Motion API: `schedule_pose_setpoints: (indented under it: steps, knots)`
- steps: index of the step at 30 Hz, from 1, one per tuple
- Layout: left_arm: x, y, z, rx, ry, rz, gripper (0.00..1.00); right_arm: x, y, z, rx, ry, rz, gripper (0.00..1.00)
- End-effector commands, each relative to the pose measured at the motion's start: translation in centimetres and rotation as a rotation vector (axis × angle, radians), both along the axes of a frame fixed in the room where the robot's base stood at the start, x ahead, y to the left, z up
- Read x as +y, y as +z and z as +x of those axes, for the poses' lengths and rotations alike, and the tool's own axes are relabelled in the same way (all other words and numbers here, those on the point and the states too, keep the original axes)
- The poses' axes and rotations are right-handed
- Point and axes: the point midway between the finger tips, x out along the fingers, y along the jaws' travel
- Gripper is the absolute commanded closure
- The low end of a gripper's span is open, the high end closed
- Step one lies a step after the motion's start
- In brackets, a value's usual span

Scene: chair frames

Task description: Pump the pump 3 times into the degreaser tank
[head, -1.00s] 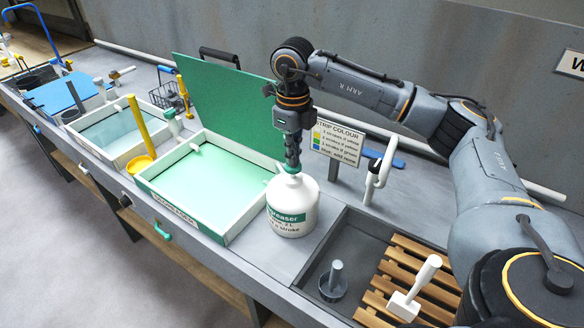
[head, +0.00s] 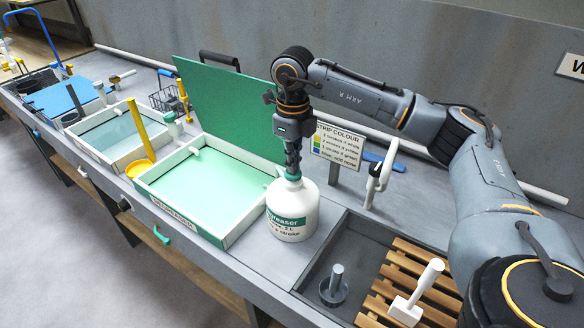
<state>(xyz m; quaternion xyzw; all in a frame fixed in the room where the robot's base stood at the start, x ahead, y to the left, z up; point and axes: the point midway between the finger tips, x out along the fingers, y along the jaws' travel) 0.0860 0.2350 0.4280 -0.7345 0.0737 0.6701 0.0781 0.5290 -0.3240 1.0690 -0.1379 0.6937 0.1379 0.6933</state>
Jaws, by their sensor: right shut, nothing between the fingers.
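The pump is a white bottle (head: 291,212) with a green label reading "degreaser" and a green top (head: 292,174); it stands upright on the bench. Its spout points left over the degreaser tank (head: 222,238), a white-walled tank of green liquid with its green lid (head: 222,105) raised behind it. My right gripper (head: 292,168) points straight down, shut and empty, at the pump's top; its fingertips appear to touch it. The fingers partly hide the pump head. My left gripper is not in view.
A strip colour sign (head: 338,146) and a white tap (head: 380,172) stand right of the pump. A dark sink (head: 330,255) with a wooden slatted rack (head: 400,283) and a white brush-like tool (head: 418,292) lies at front right. A yellow ladle (head: 140,167) is left of the tank.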

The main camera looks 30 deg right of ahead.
Motion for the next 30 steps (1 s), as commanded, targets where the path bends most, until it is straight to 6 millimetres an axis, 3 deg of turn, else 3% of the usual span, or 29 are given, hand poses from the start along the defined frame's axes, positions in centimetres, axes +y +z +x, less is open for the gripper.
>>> schedule_pose_setpoints:
  steps: [21, 30]
  knots:
    - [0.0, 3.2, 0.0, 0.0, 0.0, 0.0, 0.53, 0.0, 4.6, 0.0, 0.0, 0.0, 0.0, 1.0]
    - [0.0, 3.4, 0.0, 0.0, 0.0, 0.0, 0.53, 0.0, 5.0, 0.0, 0.0, 0.0, 0.0, 1.0]
